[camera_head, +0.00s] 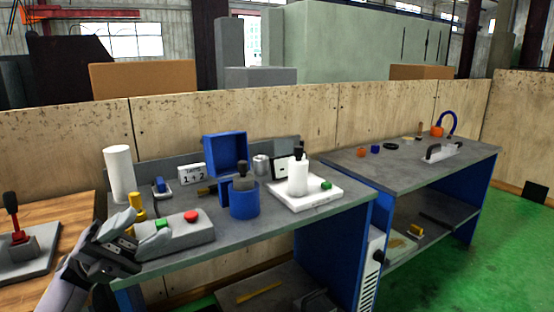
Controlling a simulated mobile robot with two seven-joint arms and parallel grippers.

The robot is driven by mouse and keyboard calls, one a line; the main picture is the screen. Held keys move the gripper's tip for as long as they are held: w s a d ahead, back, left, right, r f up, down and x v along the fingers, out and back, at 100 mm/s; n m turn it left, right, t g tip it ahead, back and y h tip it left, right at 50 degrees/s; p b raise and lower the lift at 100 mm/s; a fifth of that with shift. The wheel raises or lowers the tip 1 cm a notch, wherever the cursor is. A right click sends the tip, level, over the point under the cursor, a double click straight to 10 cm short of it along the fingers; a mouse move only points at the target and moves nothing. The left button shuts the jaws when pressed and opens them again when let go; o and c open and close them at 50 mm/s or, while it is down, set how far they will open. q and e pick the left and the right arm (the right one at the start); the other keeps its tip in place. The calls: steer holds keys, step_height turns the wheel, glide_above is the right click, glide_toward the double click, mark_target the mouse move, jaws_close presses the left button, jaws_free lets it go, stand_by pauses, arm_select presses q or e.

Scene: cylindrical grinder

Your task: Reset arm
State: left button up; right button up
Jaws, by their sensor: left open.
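My left gripper (138,245) is at the lower left, in front of the near workbench's left corner. It is open with nothing between its fingers, and it overlaps the left end of the grey control box in the picture. My left arm comes in from the bottom left edge. The grey control box (195,236) has a green button (161,223) and a red button (191,216) on top. My right gripper is not in view.
The near workbench (282,230) holds a blue cup (244,201), a blue open box (225,152), a white bottle (298,178) on a white scale (312,195) and a white cylinder (120,174). A joystick (17,238) stands left. Another workbench (410,172) stands right, with green floor beyond.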

arm_select(q)
steer(key=w+a+n+t+y, duration=0.5)
steer(key=w+n+t+y, duration=0.3)
steer(key=n+t, duration=0.6)
steer(key=w+a+n+t+y, duration=0.5)
steer(key=w+n+t+y, duration=0.25)
steer(key=n+t, duration=0.75)
steer(key=w+a+f+n+g+y, duration=0.3)
steer(key=f+n+g+y, duration=0.1)
steer(key=f+n+y, duration=0.25)
steer(key=w+a+f+n+g+y, duration=0.3)
steer(key=a+f+n+y, duration=0.15)
steer(key=f, duration=0.25)
steer(key=s+d+f+g+h, duration=0.1)
steer(key=s+d+f+g, duration=0.1)
steer(key=s+d+f, duration=0.5)
steer(key=s+d+f+g+h, duration=0.1)
steer(key=s+d+f+h, duration=0.15)
steer(key=s+f, duration=0.75)
steer(key=s+d+f+g, duration=0.1)
steer(key=s+d+f, duration=0.1)
steer(key=s, duration=0.5)
steer(key=s+d+f+g, duration=0.1)
steer(key=s+d+f, duration=0.2)
steer(key=s+f, duration=0.2)
steer(key=s+d+f+g, duration=0.2)
steer(key=s+d+f, duration=0.1)
steer(key=s, duration=0.6)
steer(key=shift+f, duration=0.4)
